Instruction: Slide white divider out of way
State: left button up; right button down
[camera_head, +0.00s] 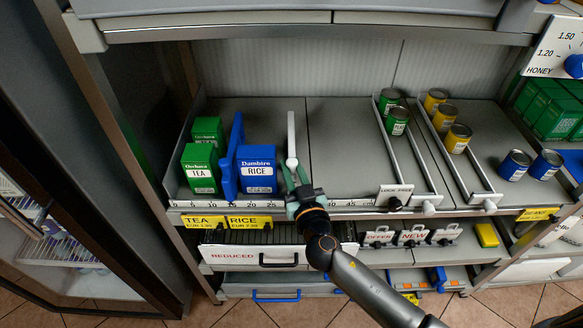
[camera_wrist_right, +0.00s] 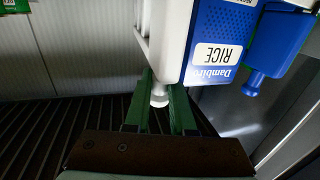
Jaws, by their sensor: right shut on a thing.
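The white divider (camera_head: 291,133) stands on the shelf just right of the blue rice box (camera_head: 257,169), its long side running front to back. My right gripper (camera_head: 294,171) is at its front end. In the right wrist view, the green fingers (camera_wrist_right: 163,88) are shut on the round white knob of the white divider (camera_wrist_right: 158,97). The rice box also shows in the right wrist view (camera_wrist_right: 224,40), close beside the divider. My left gripper is not in view.
A blue divider (camera_head: 233,147) stands between the green tea boxes (camera_head: 199,166) and the rice. Right of the white divider, the shelf (camera_head: 340,140) is bare up to a metal rail (camera_head: 408,150) beside green cans (camera_head: 397,121). A ruler strip (camera_head: 345,203) edges the front.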

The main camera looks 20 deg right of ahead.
jog(key=s+d+b, duration=0.2)
jog(key=s+d, duration=0.2)
jog(key=d, duration=1)
jog(key=shift+d+b, duration=0.2)
jog(key=shift+b, duration=0.15)
jog(key=shift+r, duration=0.1)
jog(key=c, duration=1)
grip_release()
jog(key=shift+c, duration=0.2)
jog(key=shift+a, duration=0.1)
